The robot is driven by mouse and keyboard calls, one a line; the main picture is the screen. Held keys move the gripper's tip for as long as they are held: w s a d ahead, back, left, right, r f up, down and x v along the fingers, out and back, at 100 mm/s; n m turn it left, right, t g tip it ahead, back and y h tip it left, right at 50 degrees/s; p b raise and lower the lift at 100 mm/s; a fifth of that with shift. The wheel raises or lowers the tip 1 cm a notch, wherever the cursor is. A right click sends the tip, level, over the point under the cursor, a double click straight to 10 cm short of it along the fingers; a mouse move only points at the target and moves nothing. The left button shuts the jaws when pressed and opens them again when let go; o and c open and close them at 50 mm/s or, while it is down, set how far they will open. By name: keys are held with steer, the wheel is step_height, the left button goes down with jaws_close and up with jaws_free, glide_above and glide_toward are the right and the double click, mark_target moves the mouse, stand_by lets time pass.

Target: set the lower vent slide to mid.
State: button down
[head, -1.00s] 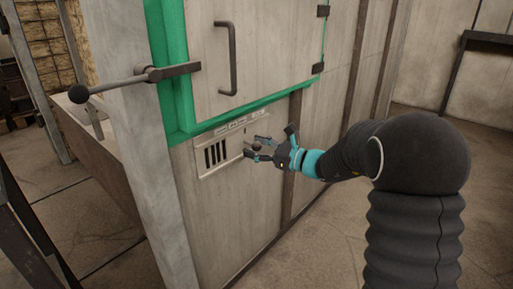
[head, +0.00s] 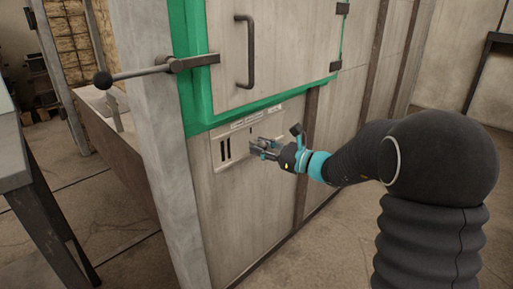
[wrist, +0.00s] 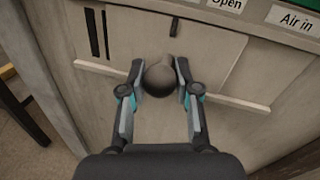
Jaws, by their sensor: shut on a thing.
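The lower vent (head: 218,165) is a pale framed panel low on the wall, below the green-edged door. Its slide plate (wrist: 206,55) covers the right part, and two dark slots (wrist: 97,33) show at its left. A round dark knob (wrist: 160,79) stands out from the plate. My gripper (head: 262,150) is shut on the knob, with one finger on each side of it in the wrist view (wrist: 158,84). In the head view the fingers hide the knob and part of the plate.
Labels above the vent include "Open" (wrist: 226,4) and "Air in" (wrist: 295,19). A door with a dark handle (head: 246,52) is above. A ball-ended lever (head: 140,73) sticks out left. A dark-legged table (head: 15,170) stands at far left.

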steer(key=shift+w, duration=0.1)
steer(key=c, duration=0.8)
jaws_free()
steer(key=shift+d, duration=0.1)
steer(key=v, duration=1.2)
